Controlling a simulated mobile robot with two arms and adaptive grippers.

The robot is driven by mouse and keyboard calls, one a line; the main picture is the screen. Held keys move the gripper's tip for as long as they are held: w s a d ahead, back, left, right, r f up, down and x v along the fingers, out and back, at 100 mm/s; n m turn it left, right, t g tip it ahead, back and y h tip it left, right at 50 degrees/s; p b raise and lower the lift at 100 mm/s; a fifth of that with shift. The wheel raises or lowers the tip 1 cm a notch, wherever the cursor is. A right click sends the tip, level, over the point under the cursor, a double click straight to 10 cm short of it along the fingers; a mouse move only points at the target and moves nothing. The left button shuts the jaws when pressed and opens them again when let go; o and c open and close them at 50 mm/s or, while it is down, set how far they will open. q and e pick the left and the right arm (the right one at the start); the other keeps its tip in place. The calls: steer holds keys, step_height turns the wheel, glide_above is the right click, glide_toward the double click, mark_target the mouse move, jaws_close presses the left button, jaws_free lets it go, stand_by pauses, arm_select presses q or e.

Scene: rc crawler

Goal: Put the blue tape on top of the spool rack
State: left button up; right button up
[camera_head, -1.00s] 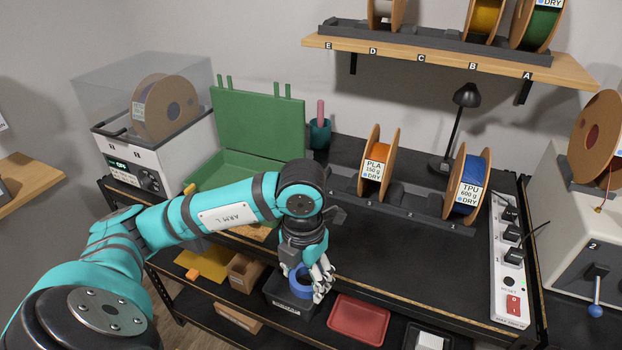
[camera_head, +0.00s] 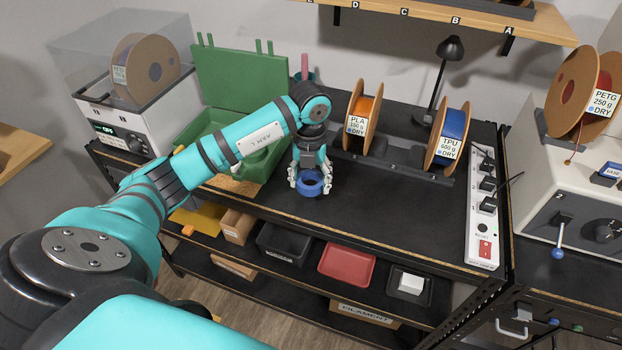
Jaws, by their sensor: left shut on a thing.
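The blue tape (camera_head: 313,188), a ring-shaped roll, is held between the fingers of my left gripper (camera_head: 310,184). The gripper points down over the black bench top, near its front edge and left of the spools. I cannot tell whether the tape touches the bench. A dark spool rack (camera_head: 400,167) lies on the bench to the right of the gripper. It holds an orange PLA spool (camera_head: 363,115) at its left and a blue TPU spool (camera_head: 448,137) at its right, with slots bare between them. My right gripper is out of view.
A green open box (camera_head: 240,70) stands behind my left arm. A black lamp (camera_head: 450,48) stands behind the rack, and a white power strip (camera_head: 484,215) lies at right. The lower shelf holds a black bin (camera_head: 283,245) and a red tray (camera_head: 346,264). The bench front is clear.

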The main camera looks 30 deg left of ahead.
mark_target(311, 187)
arm_select(q)
steer(key=shift+w+a, duration=0.1)
steer(key=shift+w, duration=0.35)
steer(key=shift+w+f, duration=0.1)
steer(key=shift+f, duration=0.05)
step_height(311, 187, down, 2)
steer(key=shift+f+p, duration=0.1)
steer(key=shift+p, duration=0.8)
steer(key=shift+f, duration=0.55)
steer(key=shift+f, duration=0.15)
steer(key=o, duration=1.1)
steer(key=shift+o, duration=0.2)
